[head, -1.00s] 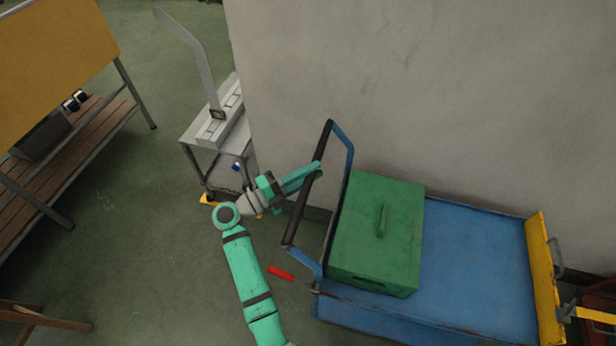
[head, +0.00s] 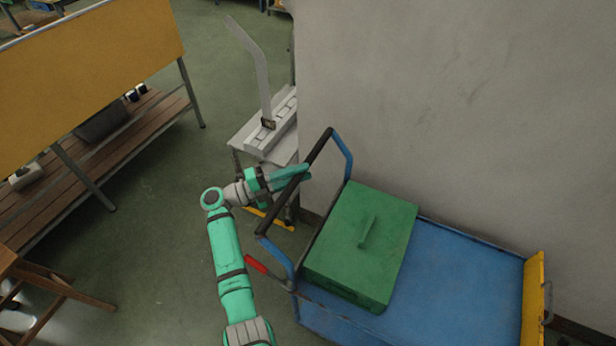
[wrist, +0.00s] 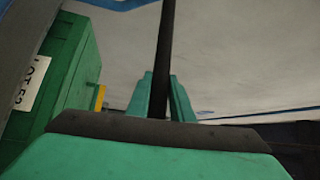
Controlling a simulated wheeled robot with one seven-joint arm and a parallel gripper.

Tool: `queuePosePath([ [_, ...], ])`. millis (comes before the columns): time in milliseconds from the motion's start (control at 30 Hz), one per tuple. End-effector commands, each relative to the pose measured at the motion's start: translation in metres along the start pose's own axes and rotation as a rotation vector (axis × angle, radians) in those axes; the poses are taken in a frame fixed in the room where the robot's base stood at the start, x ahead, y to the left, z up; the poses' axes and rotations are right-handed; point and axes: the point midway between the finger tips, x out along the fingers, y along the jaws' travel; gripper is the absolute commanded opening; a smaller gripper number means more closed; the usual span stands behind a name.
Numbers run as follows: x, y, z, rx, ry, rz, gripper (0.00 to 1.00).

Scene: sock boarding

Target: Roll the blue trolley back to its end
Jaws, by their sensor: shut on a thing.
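The blue trolley (head: 450,275) stands along a grey wall, with its blue handle frame at its left end. The dark grip bar (head: 318,145) of that handle passes between the fingers of my gripper (head: 296,172). My gripper is shut on the bar, and in the wrist view the bar (wrist: 165,45) runs up between the two green fingers (wrist: 164,98). A green box (head: 355,240) with a lid handle rides on the trolley deck beside the handle. A red lever (head: 256,264) shows low on the handle side. The trolley's wheels are hidden.
A grey cart (head: 245,130) with a white, boot-shaped board stands behind my gripper. A yellow strip (head: 283,222) lies at its foot. A bench with wooden slats (head: 120,140) is at the left, a wooden stool (head: 50,285) at lower left. Green floor between is clear.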

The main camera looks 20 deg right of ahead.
Motion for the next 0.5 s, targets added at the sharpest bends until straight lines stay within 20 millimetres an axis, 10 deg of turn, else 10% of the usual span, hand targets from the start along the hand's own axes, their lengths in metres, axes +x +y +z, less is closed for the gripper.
queuePosePath([
  [500, -0.018, -0.001, 0.011, -0.006, 0.007, 0.001, 0.0],
])
